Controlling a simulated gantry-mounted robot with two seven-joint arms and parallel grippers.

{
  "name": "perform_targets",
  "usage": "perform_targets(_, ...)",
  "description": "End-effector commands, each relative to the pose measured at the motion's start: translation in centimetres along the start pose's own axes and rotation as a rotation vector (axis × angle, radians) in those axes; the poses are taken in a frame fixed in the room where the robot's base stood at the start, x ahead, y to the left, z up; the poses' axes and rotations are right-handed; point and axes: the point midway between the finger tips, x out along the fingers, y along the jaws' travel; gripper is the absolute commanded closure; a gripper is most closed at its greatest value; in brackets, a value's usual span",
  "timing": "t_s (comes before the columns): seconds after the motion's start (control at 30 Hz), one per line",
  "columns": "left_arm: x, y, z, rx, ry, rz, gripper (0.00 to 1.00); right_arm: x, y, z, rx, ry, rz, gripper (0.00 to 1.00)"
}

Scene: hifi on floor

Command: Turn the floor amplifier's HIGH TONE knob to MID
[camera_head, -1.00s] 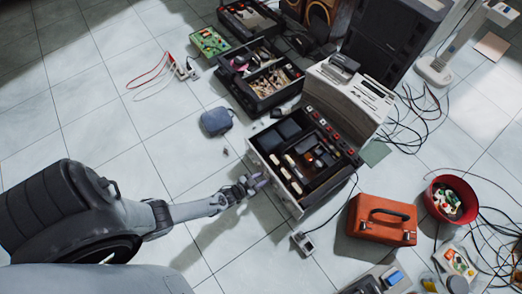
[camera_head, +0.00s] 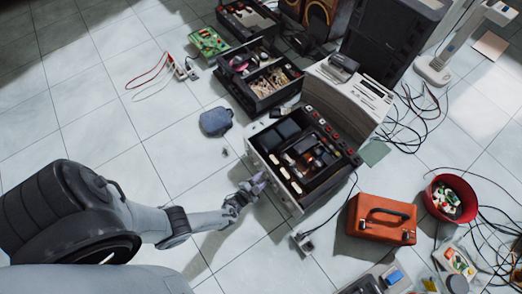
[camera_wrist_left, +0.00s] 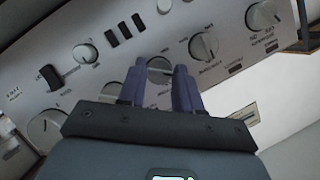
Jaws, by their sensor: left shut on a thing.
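The floor amplifier (camera_head: 286,200) stands on the tiles in the middle of the head view, open-topped, with its pale front panel towards my left arm. My left gripper (camera_head: 259,182) is at that panel. In the left wrist view its two purple-grey fingers (camera_wrist_left: 160,75) are shut on a round silver knob (camera_wrist_left: 159,65), one finger on each side. The fingers hide part of the knob and its lettering, so I cannot read its label or setting. A similar knob (camera_wrist_left: 204,47) is to the right, and a smaller one (camera_wrist_left: 86,54) to the left. My right gripper is not in view.
An orange case (camera_head: 382,219) and a red bowl (camera_head: 452,198) are right of the amplifier, with loose cables around. A blue pouch (camera_head: 216,121) and an open parts box (camera_head: 258,82) lie behind. The tiles left of the amplifier are mostly clear.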

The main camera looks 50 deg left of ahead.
Motion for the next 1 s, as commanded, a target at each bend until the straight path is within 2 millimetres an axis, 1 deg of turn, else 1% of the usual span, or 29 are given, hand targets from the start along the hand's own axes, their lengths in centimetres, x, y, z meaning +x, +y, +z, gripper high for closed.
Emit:
perform_targets(0.47, 0.04, 0.03, -0.05, 0.015, 0.001, -0.006, 0.97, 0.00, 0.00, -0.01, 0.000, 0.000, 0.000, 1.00)
perform_targets(0.5, 0.04, 0.03, -0.05, 0.015, 0.001, -0.006, 0.62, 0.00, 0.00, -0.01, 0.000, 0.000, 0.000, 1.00)
perform_targets(0.63, 0.03, 0.02, -0.04, 0.015, 0.001, -0.006, 0.42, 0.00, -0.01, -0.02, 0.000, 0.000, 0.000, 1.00)
perform_targets(0.9, 0.00, 0.01, -0.02, 0.015, 0.000, -0.006, 0.42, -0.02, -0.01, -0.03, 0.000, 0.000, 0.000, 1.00)
perform_targets(1.0, -0.34, -0.03, -0.07, 0.015, 0.000, -0.006, 0.42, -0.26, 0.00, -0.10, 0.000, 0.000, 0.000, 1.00)
